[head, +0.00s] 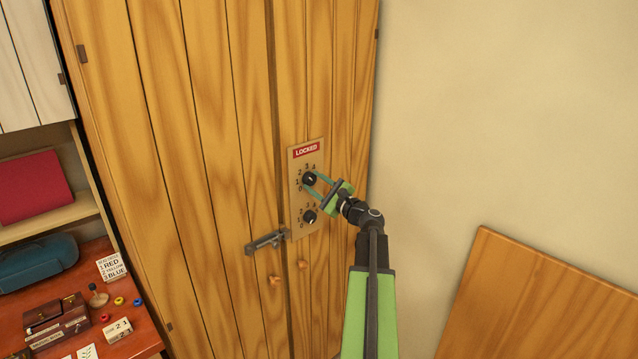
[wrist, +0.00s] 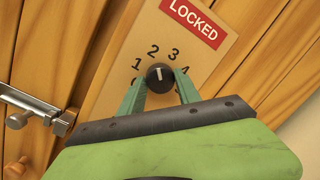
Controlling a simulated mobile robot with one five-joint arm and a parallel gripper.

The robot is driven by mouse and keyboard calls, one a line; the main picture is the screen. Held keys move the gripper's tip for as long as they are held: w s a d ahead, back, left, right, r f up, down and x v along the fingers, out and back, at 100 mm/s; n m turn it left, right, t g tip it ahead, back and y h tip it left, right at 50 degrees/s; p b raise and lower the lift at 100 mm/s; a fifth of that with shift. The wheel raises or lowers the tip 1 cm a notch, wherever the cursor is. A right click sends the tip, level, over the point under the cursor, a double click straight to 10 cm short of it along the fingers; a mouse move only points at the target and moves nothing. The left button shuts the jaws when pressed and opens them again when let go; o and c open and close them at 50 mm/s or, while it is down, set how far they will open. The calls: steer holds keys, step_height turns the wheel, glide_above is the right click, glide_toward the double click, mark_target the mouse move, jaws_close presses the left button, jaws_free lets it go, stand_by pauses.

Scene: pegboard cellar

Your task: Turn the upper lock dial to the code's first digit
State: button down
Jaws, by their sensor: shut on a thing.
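The upper lock dial (head: 309,179) is a small black knob on the wooden lock plate (head: 295,229), with numbers around it. In the wrist view the upper dial (wrist: 160,76) has a white pointer aimed up, between 2 and 3 and closer to 2. My gripper (head: 308,183) is shut on this dial, one green finger on each side of it; its fingers also show in the wrist view (wrist: 160,88). The lower dial (head: 310,216) is free below. A small code card (head: 118,330) on the red desk appears to read "2 1".
A red LOCKED sign (head: 306,150) tops the plate. A metal latch (head: 267,241) and wooden knobs (head: 275,281) sit on the cabinet doors to the lower left. A wooden panel (head: 545,300) stands at lower right. The desk holds small items.

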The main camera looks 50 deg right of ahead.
steer(key=shift+r, duration=0.1)
steer(key=c, duration=0.9)
jaws_free()
steer(key=shift+w, duration=0.1)
steer(key=shift+o, duration=0.2)
steer(key=s+a+f+b, duration=0.1)
steer(key=s+f+b, duration=0.1)
steer(key=s, duration=1.5)
steer(key=shift+s+a+f, duration=0.15)
steer(key=shift+f, duration=0.05)
